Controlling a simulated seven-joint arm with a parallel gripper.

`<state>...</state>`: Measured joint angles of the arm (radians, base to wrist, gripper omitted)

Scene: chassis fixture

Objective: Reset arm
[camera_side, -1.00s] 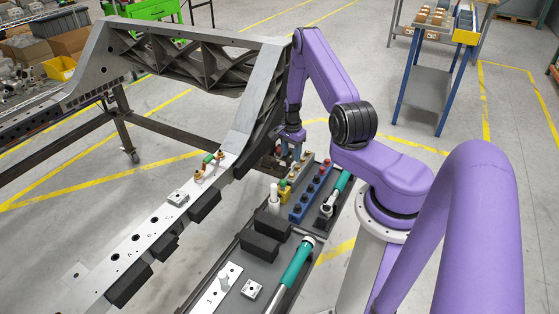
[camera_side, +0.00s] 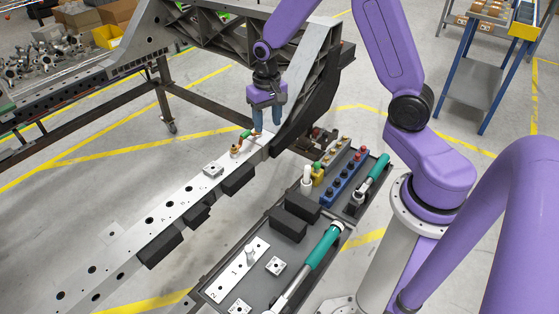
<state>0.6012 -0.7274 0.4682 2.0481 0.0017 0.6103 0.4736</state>
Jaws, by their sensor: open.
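My gripper (camera_side: 267,120) is at the upper middle of the side view, with its fingers pointing down. It is open and no held part shows in it. It is above the far end of the light metal rail (camera_side: 150,221) of the chassis. A small fitting with a green and copper-coloured part (camera_side: 243,139) sits on the rail just left of the fingertips. Whether the fingers touch the rail or the fitting cannot be told.
A dark tray (camera_side: 208,286) holds black blocks (camera_side: 295,211), a blue socket rack (camera_side: 345,177) and green-handled tools (camera_side: 322,246). The grey chassis frame (camera_side: 318,75) rises close behind my gripper. A blue-legged cart (camera_side: 470,80) stands at the upper right.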

